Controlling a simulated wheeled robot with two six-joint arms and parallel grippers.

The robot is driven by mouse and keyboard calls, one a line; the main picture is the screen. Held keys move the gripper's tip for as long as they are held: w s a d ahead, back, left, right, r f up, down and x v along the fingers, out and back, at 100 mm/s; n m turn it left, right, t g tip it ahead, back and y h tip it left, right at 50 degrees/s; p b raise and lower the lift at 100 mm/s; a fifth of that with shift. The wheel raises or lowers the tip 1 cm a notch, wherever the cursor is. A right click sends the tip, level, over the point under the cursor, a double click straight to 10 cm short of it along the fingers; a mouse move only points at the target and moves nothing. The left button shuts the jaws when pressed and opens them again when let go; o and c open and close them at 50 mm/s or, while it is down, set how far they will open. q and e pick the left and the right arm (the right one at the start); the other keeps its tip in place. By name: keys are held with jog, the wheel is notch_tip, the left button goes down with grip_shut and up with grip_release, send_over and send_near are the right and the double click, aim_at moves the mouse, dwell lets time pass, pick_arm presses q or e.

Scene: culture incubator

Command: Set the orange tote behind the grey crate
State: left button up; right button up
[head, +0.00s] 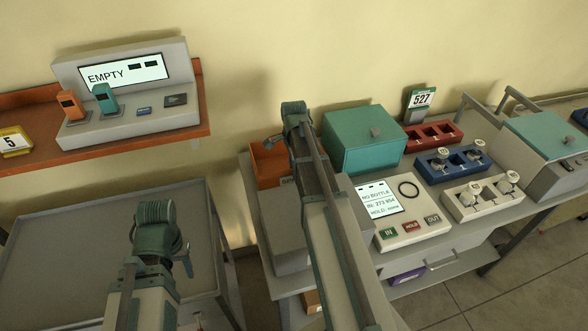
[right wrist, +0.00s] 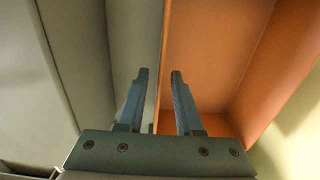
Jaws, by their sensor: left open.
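The orange tote (head: 268,168) stands at the back left of the right-hand bench, directly behind the grey crate (head: 284,235) in the head view. My right arm covers part of both. My right gripper (head: 294,112) is above the tote at its right side. In the right wrist view its two fingers (right wrist: 159,75) are apart, with the tote's thin orange wall (right wrist: 215,60) edge between them and grey surface to the left. A gap seems to show beside the wall. My left gripper (head: 160,215) is over the grey cart, its fingers hardly visible; it holds nothing visible.
A teal box (head: 365,138) stands close right of the tote. A bottle-reading panel (head: 405,215) and racks (head: 483,200) fill the bench further right. The grey cart top (head: 60,255) is bare. An orange shelf (head: 40,155) with an "EMPTY" display is at left.

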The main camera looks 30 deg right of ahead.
notch_tip(320, 180, up, 11)
jog(key=p, duration=1)
jog(key=shift+r+p, duration=0.2)
jog(key=shift+p, duration=0.15)
jog(key=shift+a, duration=0.1)
jog(key=s+a+n, duration=0.5)
jog(key=a+n, duration=0.3)
jog(key=a, duration=0.2)
jog(key=s+a+n, duration=0.6)
jog(key=a+n, duration=0.2)
jog(key=a, duration=0.2)
jog(key=s+a+n+h, duration=0.1)
jog(key=s+a+n, duration=0.4)
jog(key=a+n, duration=0.3)
jog(key=shift+s+a+n, duration=0.25)
jog(key=shift+a+n, duration=0.05)
jog(key=shift+a, duration=0.85)
notch_tip(320, 180, down, 6)
jog(key=b, duration=0.6)
